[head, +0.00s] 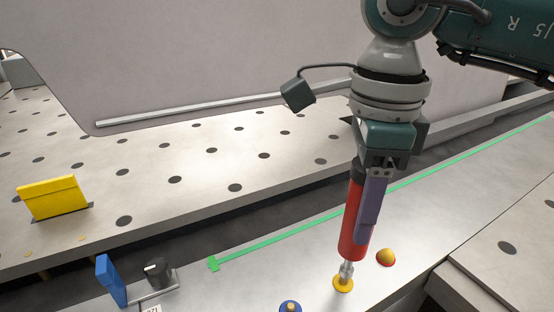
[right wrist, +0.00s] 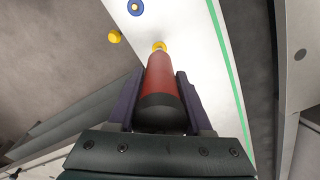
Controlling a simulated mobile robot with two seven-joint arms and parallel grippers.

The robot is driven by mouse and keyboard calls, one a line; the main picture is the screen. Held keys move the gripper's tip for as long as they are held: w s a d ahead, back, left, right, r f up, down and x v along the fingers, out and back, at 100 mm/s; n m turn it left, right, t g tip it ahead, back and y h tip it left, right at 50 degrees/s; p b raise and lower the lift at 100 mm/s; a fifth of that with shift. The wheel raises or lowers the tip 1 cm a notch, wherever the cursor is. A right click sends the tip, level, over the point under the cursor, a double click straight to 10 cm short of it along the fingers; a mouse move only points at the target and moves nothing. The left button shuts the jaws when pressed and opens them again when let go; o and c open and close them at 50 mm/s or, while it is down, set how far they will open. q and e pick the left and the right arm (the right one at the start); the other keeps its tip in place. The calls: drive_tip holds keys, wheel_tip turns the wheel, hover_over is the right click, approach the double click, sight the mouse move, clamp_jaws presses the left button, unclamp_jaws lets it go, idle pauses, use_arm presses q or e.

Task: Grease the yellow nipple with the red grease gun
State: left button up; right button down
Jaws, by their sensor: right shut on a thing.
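The red grease gun (head: 353,222) is held upright, slightly tilted, in my right gripper (head: 368,212), whose purple fingers are shut on its body. Its silver nozzle points down at the yellow nipple (head: 343,284) on the pale metal strip. The nozzle tip overlaps the nipple's middle; I cannot tell whether it is pressed on or just above. In the right wrist view the gun (right wrist: 161,78) lies between the fingers and partly hides the yellow nipple (right wrist: 158,46). My left gripper is not in view.
A yellow dome with a red base (head: 386,257) stands close right of the nipple. A blue nipple (head: 290,307) is at the lower edge. A black knob (head: 157,272), blue plate (head: 111,281) and yellow block (head: 53,197) are left. A green line (head: 300,232) runs along the strip.

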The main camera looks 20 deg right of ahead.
drive_tip(key=shift+f+b, duration=0.45)
drive_tip(key=shift+b, duration=0.05)
idle(0.8)
idle(0.9)
drive_tip(key=shift+f, duration=0.1)
idle(0.4)
wheel_tip(320, 180, up, 7)
drive_tip(key=p, duration=0.4)
drive_tip(key=shift+f, duration=0.2)
drive_tip(key=shift+r+p, duration=0.35)
